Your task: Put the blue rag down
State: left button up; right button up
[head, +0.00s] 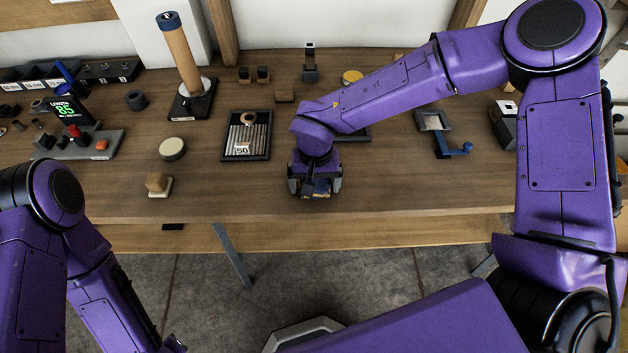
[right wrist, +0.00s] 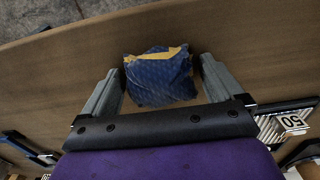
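The blue rag (right wrist: 158,76), a crumpled patterned cloth with yellow edges, lies between the two fingers of my right gripper (right wrist: 160,84) in the right wrist view. The fingers are wide apart, and narrow strips of brown table seem to show between them and the cloth. In the head view my right gripper (head: 315,190) points down near the front edge of the wooden table (head: 400,195). Only a small part of the rag (head: 322,188) shows beneath it there. My left arm is at the lower left, and its gripper is out of the picture.
A black tray with a ribbed plate marked 50 (head: 246,136) lies left of my right gripper. A small wooden block (head: 156,182) and a round disc (head: 172,148) are farther left. A blue-handled tool (head: 453,150) lies right. The table's front strip is mostly clear.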

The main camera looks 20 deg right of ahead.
aim_at(315, 182)
jog(key=shift+r, duration=0.15)
notch_tip(315, 182, up, 12)
dwell(0.4)
dwell(0.3)
